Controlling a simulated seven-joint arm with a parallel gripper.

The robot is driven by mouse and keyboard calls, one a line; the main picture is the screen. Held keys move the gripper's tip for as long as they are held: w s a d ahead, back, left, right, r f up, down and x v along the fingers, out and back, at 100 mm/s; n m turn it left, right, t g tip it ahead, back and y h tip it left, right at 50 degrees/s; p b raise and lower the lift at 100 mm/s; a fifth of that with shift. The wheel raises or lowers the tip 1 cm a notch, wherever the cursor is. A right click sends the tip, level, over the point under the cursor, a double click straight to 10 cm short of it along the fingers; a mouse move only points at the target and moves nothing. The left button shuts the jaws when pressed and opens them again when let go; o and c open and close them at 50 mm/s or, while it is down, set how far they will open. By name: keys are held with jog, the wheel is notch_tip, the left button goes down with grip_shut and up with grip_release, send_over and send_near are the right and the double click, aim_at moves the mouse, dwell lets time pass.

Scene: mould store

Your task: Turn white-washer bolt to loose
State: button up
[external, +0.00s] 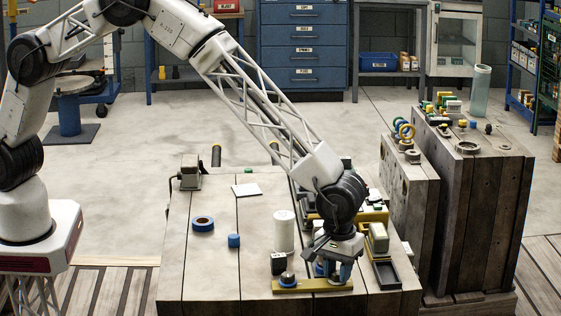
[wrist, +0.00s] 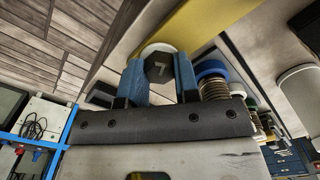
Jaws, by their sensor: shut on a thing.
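The white-washer bolt (wrist: 159,68) shows in the wrist view as a dark hex head marked 7, with part of a white washer (wrist: 154,48) around it, at the yellow bar (wrist: 205,24). My gripper (wrist: 160,80) has its two blue fingers on either side of the head, shut on it. In the external view my gripper (external: 334,272) points down at the right end of the yellow bar (external: 299,286), and hides the bolt there. A blue-washer bolt (wrist: 212,80) with a coiled spring stands beside it.
More bolts and coloured washers line up past the blue one. A dark tray (external: 386,274) lies right. The bench's left front is clear.

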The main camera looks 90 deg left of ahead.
aim_at(337, 272)
jog(key=n, duration=0.3)
jog(key=f+n, duration=0.1)
jog(key=n, duration=0.2)
jog(key=shift+s, duration=0.2)
jog(key=n, duration=0.4)
jog(key=shift+f, duration=0.1)
jog(key=shift+n, duration=0.6)
jog(key=shift+r, duration=0.2)
jog(key=shift+w+r, duration=0.1)
jog(key=shift+r, duration=0.1)
jog(key=o, duration=0.9)
jog(key=shift+o, duration=0.2)
jog(key=shift+r, duration=0.1)
jog(key=shift+w+r, duration=0.1)
jog(key=shift+r, duration=0.05)
jog(key=shift+r, duration=3.75)
